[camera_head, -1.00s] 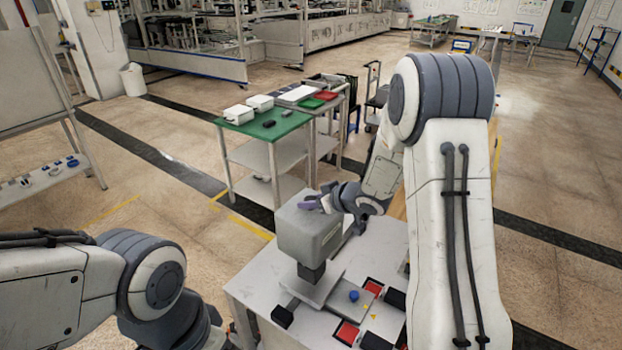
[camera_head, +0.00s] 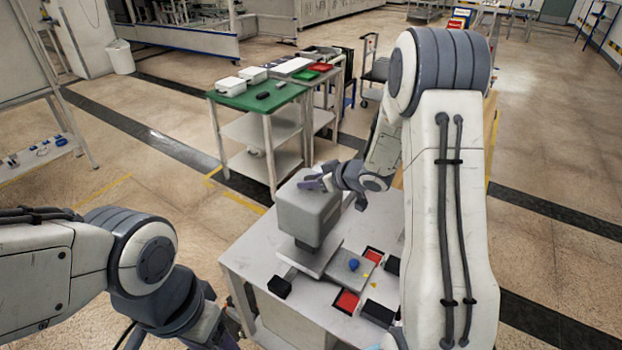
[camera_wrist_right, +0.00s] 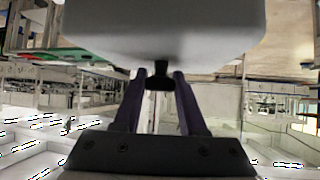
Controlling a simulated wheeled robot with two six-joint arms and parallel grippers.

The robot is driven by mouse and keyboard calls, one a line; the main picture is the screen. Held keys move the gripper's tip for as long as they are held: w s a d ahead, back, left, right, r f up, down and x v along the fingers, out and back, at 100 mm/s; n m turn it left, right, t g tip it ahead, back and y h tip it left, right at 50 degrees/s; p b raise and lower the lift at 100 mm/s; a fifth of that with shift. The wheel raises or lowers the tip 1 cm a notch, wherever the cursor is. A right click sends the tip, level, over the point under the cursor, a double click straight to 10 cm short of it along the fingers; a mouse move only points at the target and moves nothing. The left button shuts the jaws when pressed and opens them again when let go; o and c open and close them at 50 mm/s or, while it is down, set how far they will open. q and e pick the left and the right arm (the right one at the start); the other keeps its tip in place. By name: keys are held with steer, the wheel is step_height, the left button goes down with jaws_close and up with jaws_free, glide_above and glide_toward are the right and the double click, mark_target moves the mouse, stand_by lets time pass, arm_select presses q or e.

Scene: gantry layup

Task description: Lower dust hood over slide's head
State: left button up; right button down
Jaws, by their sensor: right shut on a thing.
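The dust hood (camera_head: 308,214), a grey box with rounded edges, is over the slide's head on the table, roughly upright. The head is hidden inside it except perhaps a thin dark strip under the hood's lower edge. The slide's pale base (camera_head: 309,259) shows below; I cannot tell whether the hood touches it. My right gripper (camera_head: 318,183), with purple fingers, is at the top of the hood. In the right wrist view the fingers (camera_wrist_right: 158,82) are shut on the hood's small black handle (camera_wrist_right: 159,74), with the hood (camera_wrist_right: 160,28) filling the top.
The white table (camera_head: 247,250) carries a blue knob (camera_head: 353,264) on a grey plate, red pads (camera_head: 346,301) and black blocks (camera_head: 279,287) near the slide. A green-topped bench (camera_head: 258,97) stands behind. Floor is open to the left.

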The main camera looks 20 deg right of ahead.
steer(key=shift+f+b, duration=3.3)
steer(key=shift+f, duration=1.55)
steer(key=shift+c, duration=1.9)
jaws_free()
